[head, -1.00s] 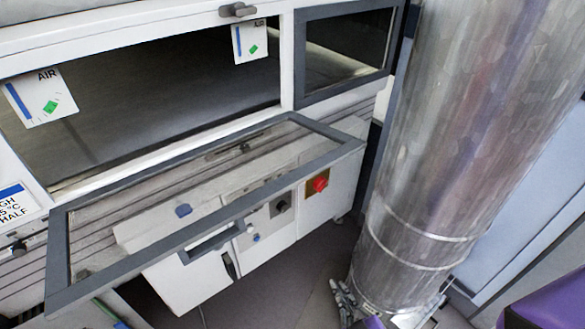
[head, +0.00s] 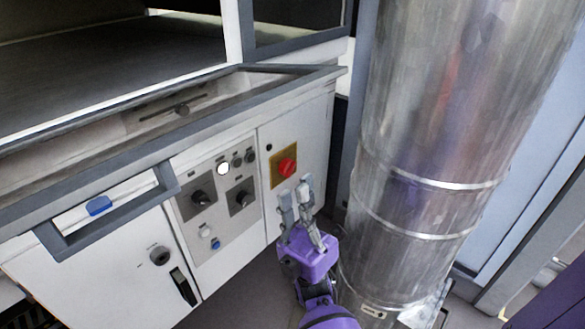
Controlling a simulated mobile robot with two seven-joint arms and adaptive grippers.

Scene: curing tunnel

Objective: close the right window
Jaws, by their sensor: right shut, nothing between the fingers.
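An open window (head: 225,112) with a grey frame and clear pane is swung out below the opening of the white machine and spans the left and middle of the head view. Its grey loop handle (head: 118,212) sticks out from the front edge at lower left. My right gripper (head: 296,193), purple with grey fingers, is shut and empty. It is upright in the picture below the window's right end, right of the handle, in front of the control panel. I cannot tell whether it touches the panel. My left gripper is not in view.
A large shiny metal duct (head: 430,150) stands close on the right of my right gripper. The control panel (head: 215,205) carries several knobs, and a red switch (head: 287,167) on a yellow plate is just above my fingertips. Floor shows below the panel.

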